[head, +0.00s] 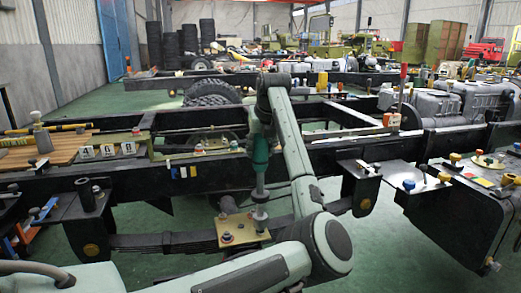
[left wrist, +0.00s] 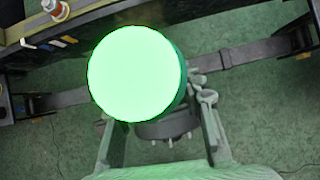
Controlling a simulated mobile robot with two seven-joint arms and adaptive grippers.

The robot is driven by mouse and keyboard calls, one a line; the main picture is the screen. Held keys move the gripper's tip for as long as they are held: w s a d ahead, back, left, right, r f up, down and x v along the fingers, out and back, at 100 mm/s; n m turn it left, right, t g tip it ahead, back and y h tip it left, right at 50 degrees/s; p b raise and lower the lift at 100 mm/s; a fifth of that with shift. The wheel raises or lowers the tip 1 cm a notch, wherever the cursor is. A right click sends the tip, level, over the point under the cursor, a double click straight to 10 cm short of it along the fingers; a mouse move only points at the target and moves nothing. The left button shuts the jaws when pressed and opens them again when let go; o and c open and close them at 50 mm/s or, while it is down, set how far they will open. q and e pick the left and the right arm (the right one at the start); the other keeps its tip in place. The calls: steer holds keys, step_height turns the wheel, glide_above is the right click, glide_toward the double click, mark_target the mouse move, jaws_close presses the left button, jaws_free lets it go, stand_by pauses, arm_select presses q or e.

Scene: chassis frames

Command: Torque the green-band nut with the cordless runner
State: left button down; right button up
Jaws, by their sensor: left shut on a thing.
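The green cordless runner (head: 260,155) hangs upright in my left gripper (head: 262,137), in the middle of the head view. Its grey lower end reaches down to a tan plate (head: 238,236) with small red, yellow and pale fittings. I cannot tell whether the tip touches a nut. In the left wrist view the runner's bright green round end (left wrist: 135,75) fills the middle, between the two grey fingers, and hides the tip. A dark round part with several studs (left wrist: 168,128) shows below it. I cannot make out the green-band nut. My right gripper is not in view.
A long black chassis rail (head: 150,180) runs behind the plate, with blue, white and yellow marks (head: 184,172). A black tank (head: 465,210) with fittings on top stands at right. A wooden board (head: 50,150) lies at left. Green floor (head: 385,250) is open at the lower right.

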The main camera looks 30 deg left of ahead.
mark_target(261, 160)
arm_select(q)
steer(key=shift+f+b, duration=1)
steer(key=shift+f, duration=0.45)
stand_by(1.9)
steer(key=shift+d+f, duration=0.1)
steer(key=shift+f, duration=0.3)
stand_by(2.2)
steer(key=shift+r, duration=0.2)
steer(key=shift+r+p, duration=0.8)
steer(key=shift+r, duration=0.8)
